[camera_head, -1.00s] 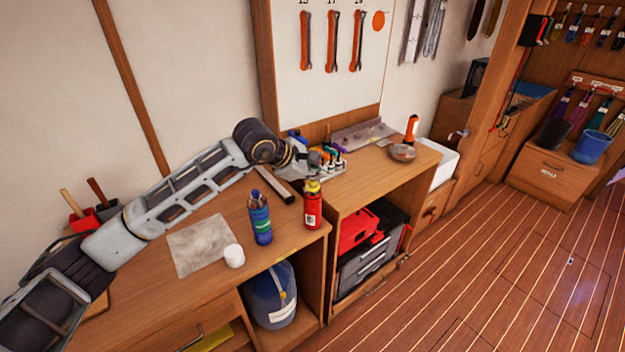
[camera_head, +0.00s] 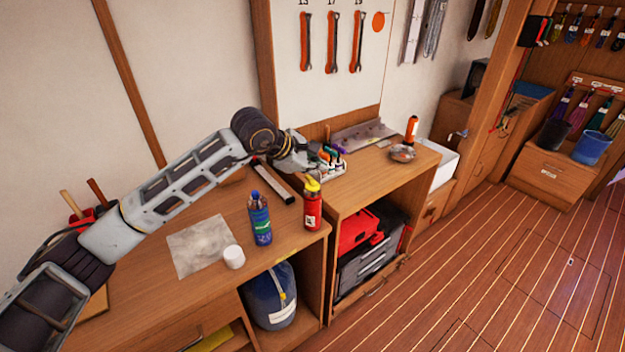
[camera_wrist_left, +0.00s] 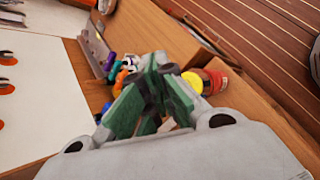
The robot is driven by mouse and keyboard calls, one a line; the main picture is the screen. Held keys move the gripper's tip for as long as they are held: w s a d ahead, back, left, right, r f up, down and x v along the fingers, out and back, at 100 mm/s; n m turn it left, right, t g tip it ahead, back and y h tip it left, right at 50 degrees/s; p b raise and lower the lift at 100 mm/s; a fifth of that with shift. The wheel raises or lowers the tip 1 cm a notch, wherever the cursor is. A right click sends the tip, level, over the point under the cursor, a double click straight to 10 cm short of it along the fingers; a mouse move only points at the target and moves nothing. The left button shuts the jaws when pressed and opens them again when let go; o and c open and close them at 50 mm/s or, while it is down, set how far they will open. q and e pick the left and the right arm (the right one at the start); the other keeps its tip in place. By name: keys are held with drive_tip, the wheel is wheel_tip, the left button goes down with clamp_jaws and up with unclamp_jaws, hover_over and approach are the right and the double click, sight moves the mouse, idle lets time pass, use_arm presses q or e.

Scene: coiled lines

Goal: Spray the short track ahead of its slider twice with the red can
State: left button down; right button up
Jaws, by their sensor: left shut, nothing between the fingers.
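The red can (camera_head: 313,208) with a yellow top stands upright on the near bench. In the left wrist view its yellow top (camera_wrist_left: 192,82) and red body (camera_wrist_left: 216,82) show just beyond the fingers, partly hidden. My left gripper (camera_head: 325,164) is shut and empty, behind and above the can, apart from it. Its green finger pads show in the left wrist view (camera_wrist_left: 155,100). A grey bar with a dark end (camera_head: 273,183) lies behind the can. A flat metal strip (camera_head: 362,134) lies along the back wall. I cannot tell which is the short track, and no slider is clear.
A blue bottle (camera_head: 260,220), a white jar (camera_head: 234,257) and a grey cloth (camera_head: 200,245) are left of the can. Colourful-handled tools (camera_head: 336,153) stand close to my gripper. An orange torch (camera_head: 411,130) and a small dish (camera_head: 402,152) stand farther right.

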sight(315, 185)
use_arm(q)
drive_tip(key=shift+r, duration=0.9)
drive_tip(key=shift+r+p, duration=0.3)
drive_tip(key=shift+r, duration=0.9)
use_arm(e)
drive_tip(key=shift+s+d+r, duration=0.2)
drive_tip(key=shift+r, duration=0.25)
drive_tip(key=shift+w, duration=0.15)
